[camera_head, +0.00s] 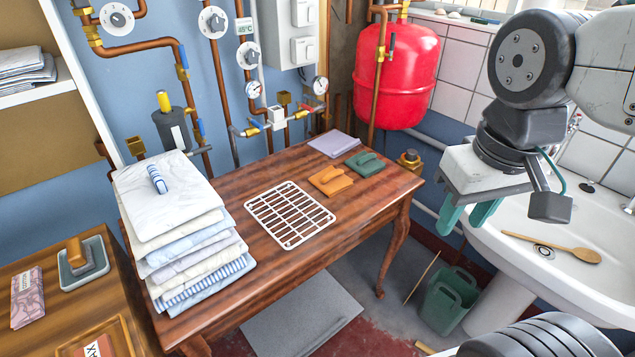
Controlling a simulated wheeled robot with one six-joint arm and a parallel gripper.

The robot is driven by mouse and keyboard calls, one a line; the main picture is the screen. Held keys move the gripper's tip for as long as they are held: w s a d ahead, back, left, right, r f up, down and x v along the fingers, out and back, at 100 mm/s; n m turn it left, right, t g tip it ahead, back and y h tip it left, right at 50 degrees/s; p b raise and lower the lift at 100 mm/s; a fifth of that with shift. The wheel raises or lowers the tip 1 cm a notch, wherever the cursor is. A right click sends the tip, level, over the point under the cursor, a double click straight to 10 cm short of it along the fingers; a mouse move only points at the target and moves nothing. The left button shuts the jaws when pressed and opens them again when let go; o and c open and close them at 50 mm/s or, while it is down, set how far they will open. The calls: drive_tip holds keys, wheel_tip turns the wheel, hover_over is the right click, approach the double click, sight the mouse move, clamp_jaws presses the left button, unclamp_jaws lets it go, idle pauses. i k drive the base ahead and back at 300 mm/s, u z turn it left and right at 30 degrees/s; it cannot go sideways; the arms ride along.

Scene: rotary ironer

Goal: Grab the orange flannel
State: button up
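The orange flannel (330,181) lies on the wooden table, folded, with a raised fold along its middle. It sits between the white wire rack (291,215) and a similar green flannel (366,163), close to the green one. My gripper (462,224) hangs at the right, in front of the sink, well apart from the orange flannel. Its two teal fingers point down with a gap between them, and nothing shows between them.
A lilac folded cloth (331,144) lies behind the orange flannel. A tall stack of folded linen (175,205) stands at the table's left. Copper pipes and a red tank (396,74) rise behind the table. A white sink (595,262) holds a wooden spoon (560,247).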

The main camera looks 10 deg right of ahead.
sight(331, 181)
drive_tip(key=u, duration=1.25)
drive_tip(key=k, duration=0.85)
drive_tip(key=z, duration=1)
drive_tip(key=i, duration=1.65)
